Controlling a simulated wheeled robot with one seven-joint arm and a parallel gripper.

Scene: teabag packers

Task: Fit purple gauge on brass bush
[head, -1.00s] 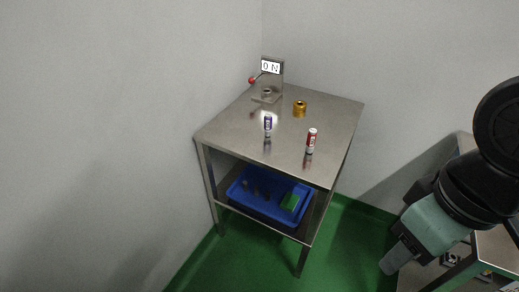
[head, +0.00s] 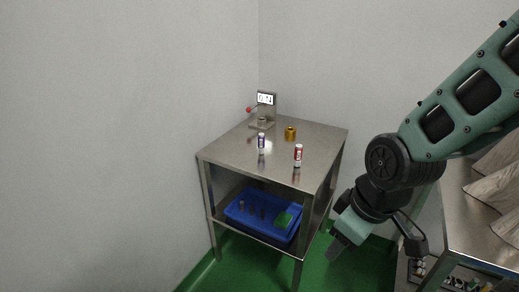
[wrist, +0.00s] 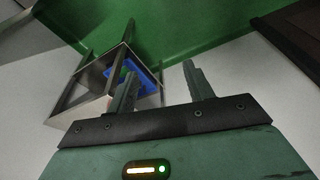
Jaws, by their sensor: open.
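The purple gauge (head: 261,142) is a small purple and white cylinder standing upright on the steel table (head: 230,148). The brass bush (head: 291,133) is a short golden ring standing behind it and to the right. My gripper (head: 337,250) hangs in the air to the right of the table, lower than its top and apart from both. In the wrist view my gripper (wrist: 158,82) has its two fingers spread, with nothing between them. The gauge and the bush cannot be made out in the wrist view.
A red gauge (head: 298,155) stands near the table's front right. A stand with an ON sign (head: 265,99) and a red-knobbed lever is at the back. A blue bin (head: 240,215) sits on the lower shelf. Another steel table (head: 480,225) with sacks is at right.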

